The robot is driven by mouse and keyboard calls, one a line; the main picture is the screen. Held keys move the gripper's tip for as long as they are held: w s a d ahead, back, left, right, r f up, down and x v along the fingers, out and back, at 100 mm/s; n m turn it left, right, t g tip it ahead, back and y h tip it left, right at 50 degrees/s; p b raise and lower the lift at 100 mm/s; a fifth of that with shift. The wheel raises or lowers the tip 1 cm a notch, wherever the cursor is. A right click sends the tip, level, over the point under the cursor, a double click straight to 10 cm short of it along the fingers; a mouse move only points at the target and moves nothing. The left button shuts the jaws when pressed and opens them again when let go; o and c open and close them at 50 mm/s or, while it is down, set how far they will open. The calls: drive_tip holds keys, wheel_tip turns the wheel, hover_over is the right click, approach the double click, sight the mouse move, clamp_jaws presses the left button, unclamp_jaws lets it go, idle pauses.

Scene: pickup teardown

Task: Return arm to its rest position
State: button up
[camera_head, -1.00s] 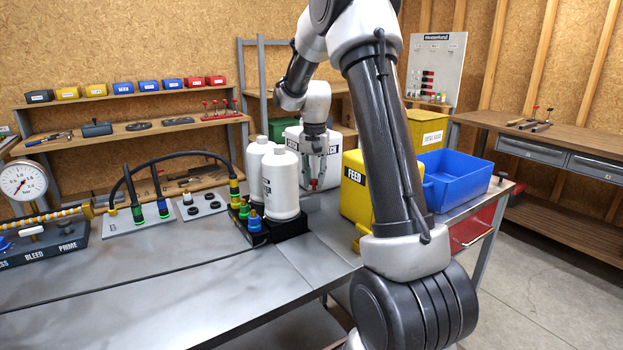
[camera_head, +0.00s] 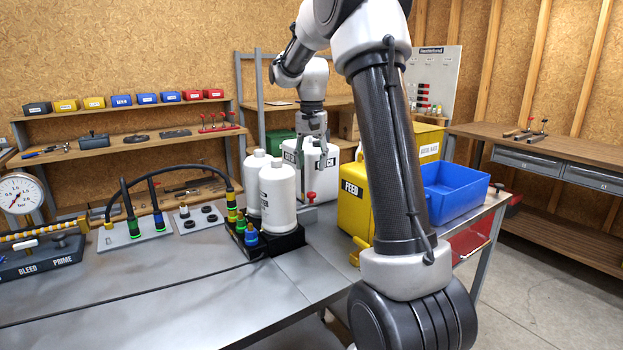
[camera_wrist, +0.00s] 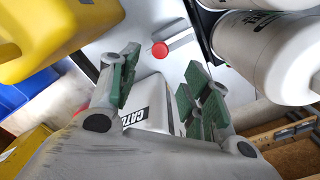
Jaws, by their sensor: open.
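My gripper (camera_head: 312,160) hangs pointing down at the back of the metal bench in the head view, in front of the white CATCH container (camera_head: 330,164). Its fingers stand apart and empty; they show with green pads in the wrist view (camera_wrist: 165,85). A red knob (camera_head: 310,196) stands below the fingertips, apart from them. It also shows in the wrist view (camera_wrist: 159,50), past the gap between the fingers. My arm arches across the middle of the head view and hides part of the bench behind it.
Two white bottles (camera_head: 279,198) stand in a black holder just left of the gripper. The yellow FEED container (camera_head: 354,200) and a blue bin (camera_head: 455,205) stand to the right. A gauge (camera_head: 19,193) is far left. The bench front (camera_head: 190,300) is mostly clear.

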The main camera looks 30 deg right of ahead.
wheel_tip(320, 180, up, 2)
drive_tip(key=shift+r, duration=0.25)
idle(0.4)
drive_tip(key=s+a+r+n+t, duration=0.1)
drive_tip(key=s+a+r+n, duration=0.2)
drive_tip(key=s, duration=0.6)
drive_tip(key=s+a+r+n+t, duration=0.15)
drive_tip(key=s+a, duration=0.25)
drive_tip(key=s, duration=0.5)
drive_tip(key=s+a+f+n+t, duration=0.2)
drive_tip(key=s+a+f+n, duration=0.1)
drive_tip(key=s, duration=1)
wheel_tip(320, 180, down, 2)
drive_tip(key=shift+n, duration=0.55)
